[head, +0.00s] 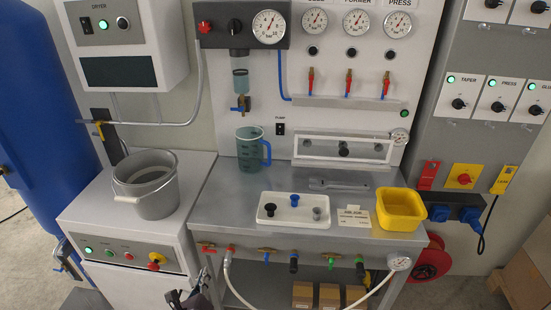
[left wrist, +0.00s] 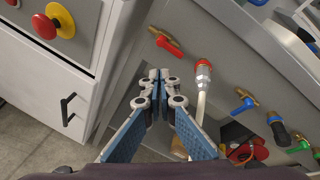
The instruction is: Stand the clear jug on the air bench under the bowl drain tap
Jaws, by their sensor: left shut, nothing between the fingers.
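The clear jug (head: 250,150), blue-green tinted with a blue handle on its right, stands upright on the grey air bench (head: 225,200) near the back panel. The filter bowl (head: 240,80) hangs on the panel above it, with the drain tap (head: 240,105) and its blue lever at the bottom. The jug is below the tap, slightly right of it in the picture. My left gripper (head: 202,276) is low in front of the bench, well away from the jug. In the left wrist view it (left wrist: 156,76) is shut and empty. My right gripper is not in view.
A white tray (head: 268,222) with small fittings, a wrench (head: 338,185), a card (head: 353,217) and a yellow bin (head: 400,209) are on the bench. A grey bucket (head: 155,200) stands on the left cabinet. Taps and a hose (left wrist: 199,105) project from the bench front near my left gripper.

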